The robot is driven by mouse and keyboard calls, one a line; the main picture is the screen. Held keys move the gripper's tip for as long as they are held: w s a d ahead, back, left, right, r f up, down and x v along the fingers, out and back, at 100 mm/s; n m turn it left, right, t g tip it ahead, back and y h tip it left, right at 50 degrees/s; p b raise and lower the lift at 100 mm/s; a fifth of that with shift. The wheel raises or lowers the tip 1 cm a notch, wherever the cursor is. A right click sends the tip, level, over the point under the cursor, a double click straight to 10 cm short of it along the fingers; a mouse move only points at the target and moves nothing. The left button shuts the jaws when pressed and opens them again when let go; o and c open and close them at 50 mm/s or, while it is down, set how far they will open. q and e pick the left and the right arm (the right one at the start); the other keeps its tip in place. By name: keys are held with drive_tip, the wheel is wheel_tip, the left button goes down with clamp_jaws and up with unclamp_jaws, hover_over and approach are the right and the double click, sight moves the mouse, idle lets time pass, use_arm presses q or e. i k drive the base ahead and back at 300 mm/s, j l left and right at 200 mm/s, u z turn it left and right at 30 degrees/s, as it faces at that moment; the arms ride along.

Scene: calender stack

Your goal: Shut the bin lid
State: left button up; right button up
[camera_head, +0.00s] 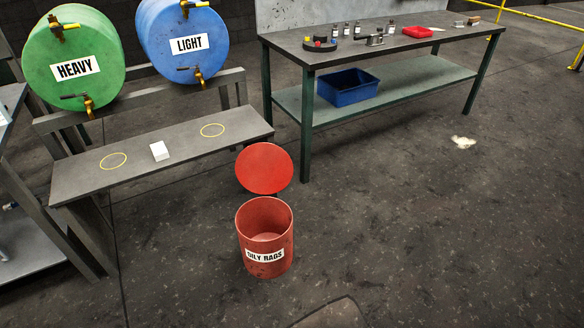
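A red cylindrical bin (280,245) labelled "OILY RAGS" stands upright on the floor near the middle of the head view. Its top is open and I see down into its inside, which looks empty. Its round red lid (264,168) stands raised behind the bin's back rim, tilted up with its flat face toward me. The hinge between lid and bin is too small to make out clearly. Neither of my grippers shows in this view.
A grey bench (185,150) with a white block (159,151) stands left behind the bin, under green (72,57) and blue (183,40) drums. A workbench (375,48) with a blue crate (346,88) below stands behind.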

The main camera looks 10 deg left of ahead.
sight(265, 169)
drive_tip(key=i+l+z, duration=0.1)
drive_tip(key=i+z, duration=0.25)
drive_tip(key=i, duration=0.25)
drive_tip(key=i+j+z, duration=0.1)
drive_tip(key=i+z, duration=0.3)
drive_tip(key=i, duration=0.2)
drive_tip(key=i+l, duration=0.1)
drive_tip(key=i, duration=0.5)
drive_tip(key=i+l+u, duration=0.1)
drive_tip(key=i, duration=0.55)
drive_tip(key=i+l, duration=0.15)
drive_tip(key=i, duration=0.45)
